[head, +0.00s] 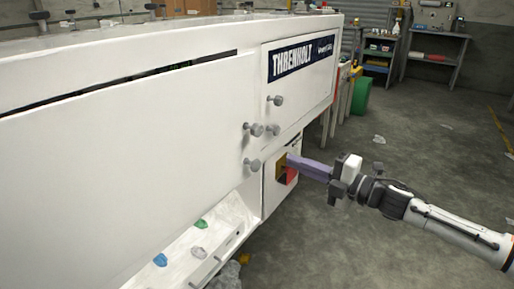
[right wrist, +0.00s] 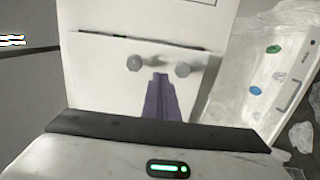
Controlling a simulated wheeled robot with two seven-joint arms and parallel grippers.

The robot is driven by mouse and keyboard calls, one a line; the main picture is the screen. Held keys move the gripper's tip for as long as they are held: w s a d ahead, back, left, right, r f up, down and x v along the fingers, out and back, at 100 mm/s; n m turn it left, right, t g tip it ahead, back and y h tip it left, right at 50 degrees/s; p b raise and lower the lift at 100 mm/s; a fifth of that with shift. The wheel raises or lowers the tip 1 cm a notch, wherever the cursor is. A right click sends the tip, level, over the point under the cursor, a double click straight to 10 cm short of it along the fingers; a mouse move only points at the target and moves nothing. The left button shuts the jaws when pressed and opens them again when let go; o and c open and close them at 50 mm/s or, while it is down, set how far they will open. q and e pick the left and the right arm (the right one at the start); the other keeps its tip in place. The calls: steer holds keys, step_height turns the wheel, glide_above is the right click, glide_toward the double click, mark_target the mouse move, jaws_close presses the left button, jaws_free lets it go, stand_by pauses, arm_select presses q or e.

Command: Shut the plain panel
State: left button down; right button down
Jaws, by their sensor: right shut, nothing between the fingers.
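The plain panel (head: 120,140) is the large blank white panel on the left side of the white machine in the head view. A dark gap shows along its top edge, so it does not sit flush there. Two grey knobs (head: 253,164) stand near its right edge. My right gripper (head: 290,160) has purple fingers, shut and empty, right of and below these knobs, in front of a small yellow and red patch. In the right wrist view, the shut fingers (right wrist: 160,78) point between two grey knobs on a white panel; contact cannot be told. My left gripper is not in view.
A second white panel (head: 315,85) with a THRENHOLT label and its own knobs adjoins on the right. Below, a sloping white tray (head: 185,250) holds small coloured pieces. Open concrete floor (head: 400,145) lies to the right, with shelves (head: 380,50) and a workbench behind.

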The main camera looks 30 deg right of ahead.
steer(key=b, duration=0.1)
glide_toward(247, 144)
steer(key=x, duration=0.5)
steer(key=shift+d+r, duration=0.1)
steer(key=shift+r, duration=0.05)
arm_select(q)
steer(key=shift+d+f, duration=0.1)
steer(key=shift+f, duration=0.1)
arm_select(e)
steer(key=shift+x, duration=0.8)
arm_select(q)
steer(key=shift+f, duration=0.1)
